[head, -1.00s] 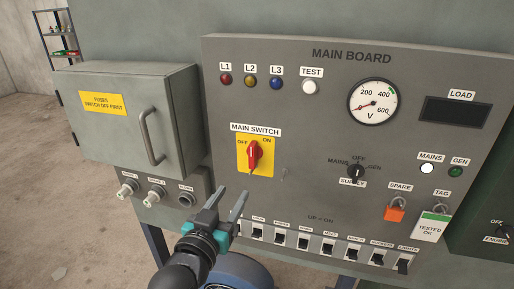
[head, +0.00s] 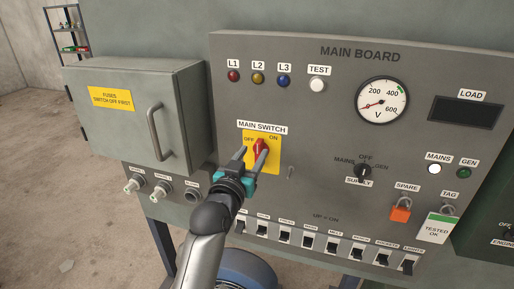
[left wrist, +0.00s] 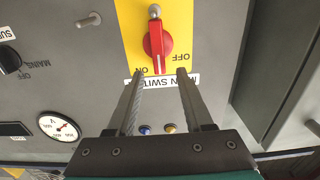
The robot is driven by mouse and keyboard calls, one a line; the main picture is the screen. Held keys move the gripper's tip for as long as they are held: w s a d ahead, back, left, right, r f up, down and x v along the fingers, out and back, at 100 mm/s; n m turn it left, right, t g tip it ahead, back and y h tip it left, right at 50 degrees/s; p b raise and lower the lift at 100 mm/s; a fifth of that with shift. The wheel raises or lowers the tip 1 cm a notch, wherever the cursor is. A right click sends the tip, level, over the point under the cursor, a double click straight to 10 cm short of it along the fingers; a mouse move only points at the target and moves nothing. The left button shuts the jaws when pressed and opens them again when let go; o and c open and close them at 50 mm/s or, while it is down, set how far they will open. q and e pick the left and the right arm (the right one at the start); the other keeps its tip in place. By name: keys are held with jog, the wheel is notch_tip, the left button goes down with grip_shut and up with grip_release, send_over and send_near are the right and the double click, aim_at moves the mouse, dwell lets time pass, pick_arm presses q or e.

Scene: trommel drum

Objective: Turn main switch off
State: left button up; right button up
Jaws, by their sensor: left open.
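The main switch is a red knob (head: 261,147) on a yellow plate (head: 264,167), under the "MAIN SWITCH" label (head: 262,128). The plate is marked OFF at left and ON at right. The knob stands roughly upright, and I cannot tell its exact setting. My left gripper (head: 254,151) is open in front of the plate and hides part of it. In the left wrist view, upside down, the knob (left wrist: 157,42) lies beyond the open fingertips (left wrist: 160,72), roughly in line with the gap. I cannot tell whether they touch it. My right gripper is not in view.
A supply selector (head: 362,172) and an orange padlock (head: 400,209) are to the right. A row of breaker switches (head: 308,242) runs below. A fuse box with a handle (head: 154,131) stands out at left.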

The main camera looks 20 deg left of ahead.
aim_at(257, 147)
pick_arm(q)
jog(key=shift+w+d, duration=0.1)
jog(key=shift+w, duration=1.9)
jog(key=shift+c, duration=0.3)
grip_shut()
